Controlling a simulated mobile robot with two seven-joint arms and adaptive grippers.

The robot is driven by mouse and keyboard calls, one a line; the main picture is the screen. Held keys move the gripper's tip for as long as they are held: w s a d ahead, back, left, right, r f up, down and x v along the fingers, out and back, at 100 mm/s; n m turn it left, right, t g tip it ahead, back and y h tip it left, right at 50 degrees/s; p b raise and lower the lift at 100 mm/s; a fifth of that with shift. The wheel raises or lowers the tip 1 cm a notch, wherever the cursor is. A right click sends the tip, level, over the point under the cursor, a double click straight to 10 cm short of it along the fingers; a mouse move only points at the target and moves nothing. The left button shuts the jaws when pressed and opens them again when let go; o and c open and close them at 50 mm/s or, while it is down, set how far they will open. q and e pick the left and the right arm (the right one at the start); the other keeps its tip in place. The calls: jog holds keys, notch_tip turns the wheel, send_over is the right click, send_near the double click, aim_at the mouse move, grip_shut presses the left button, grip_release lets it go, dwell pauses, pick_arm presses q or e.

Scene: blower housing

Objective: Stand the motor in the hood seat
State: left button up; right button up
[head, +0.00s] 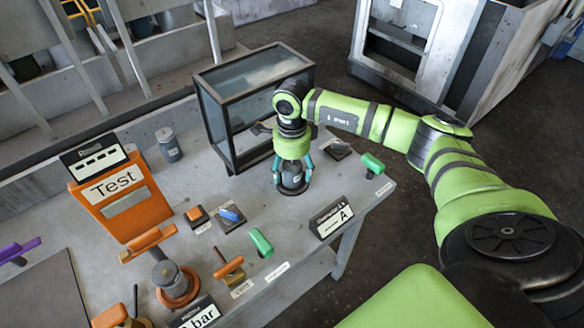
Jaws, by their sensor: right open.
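My right gripper (292,177) points down over the table in front of the glass-sided hood box (222,112). Its teal fingers are open, one on each side of a small dark grey cylinder that looks like the motor (291,181). The cylinder stands upright on a dark round base that may be the seat; the gripper hides its top. I cannot tell whether the fingers touch it. A similar grey canister (168,145) stands upright at the back left of the table. My left gripper is not in view.
An orange "Test" stand (118,197) is on the left. A dark flat plate (336,148) lies right of the gripper.

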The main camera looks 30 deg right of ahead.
jog(key=shift+r, duration=0.4)
notch_tip(320, 180, up, 7)
jog(key=shift+f+b, duration=0.1)
jog(key=shift+b, duration=0.75)
